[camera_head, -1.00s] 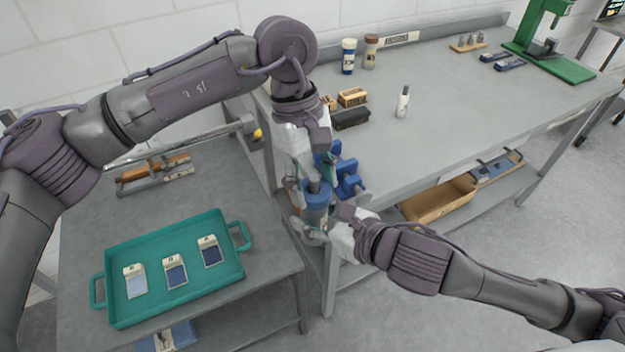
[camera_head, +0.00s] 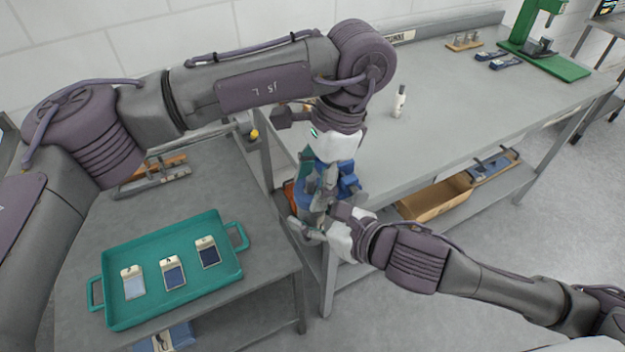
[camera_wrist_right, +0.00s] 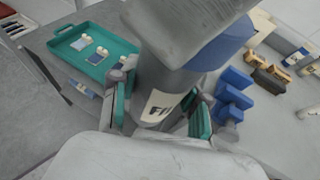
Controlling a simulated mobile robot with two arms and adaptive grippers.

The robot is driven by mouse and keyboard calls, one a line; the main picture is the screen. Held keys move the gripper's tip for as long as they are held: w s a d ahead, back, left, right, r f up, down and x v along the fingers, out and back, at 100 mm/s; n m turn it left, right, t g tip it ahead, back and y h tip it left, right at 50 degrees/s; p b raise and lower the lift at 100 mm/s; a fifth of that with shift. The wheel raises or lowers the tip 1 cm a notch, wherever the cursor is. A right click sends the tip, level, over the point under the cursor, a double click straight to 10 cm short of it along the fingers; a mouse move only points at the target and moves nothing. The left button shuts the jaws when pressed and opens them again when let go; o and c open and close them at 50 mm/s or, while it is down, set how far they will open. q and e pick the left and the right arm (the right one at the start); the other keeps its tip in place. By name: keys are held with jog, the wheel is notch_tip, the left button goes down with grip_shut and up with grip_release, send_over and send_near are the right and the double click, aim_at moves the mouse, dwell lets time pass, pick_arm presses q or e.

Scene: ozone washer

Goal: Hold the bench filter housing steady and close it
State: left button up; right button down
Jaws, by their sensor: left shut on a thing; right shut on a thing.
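The filter housing (camera_wrist_right: 175,75) has a grey cylindrical body with a partly hidden label and a blue cap (camera_wrist_right: 226,42). It stands at the bench's left front corner; in the head view its cap (camera_head: 302,194) shows only partly behind my grippers. My right gripper (camera_head: 316,228) is shut around the body from the front. Its green pads show on both sides of the label in the right wrist view (camera_wrist_right: 162,112). My left gripper (camera_head: 322,190) reaches down from above and is shut at the cap. Its exact contact is hard to see.
A blue vise (camera_head: 348,182) sits on the bench (camera_head: 450,110) close right of the housing. A teal tray (camera_head: 120,318) with labelled packets lies on the lower left table. A small white bottle (camera_head: 399,102) stands on the bench.

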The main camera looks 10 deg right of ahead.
pick_arm(q)
jog(key=shift+w+a, duration=0.1)
jog(key=o, duration=0.8)
jog(key=shift+o, duration=0.2)
jog(key=shift+r, duration=0.15)
jog(key=shift+r, duration=2.15)
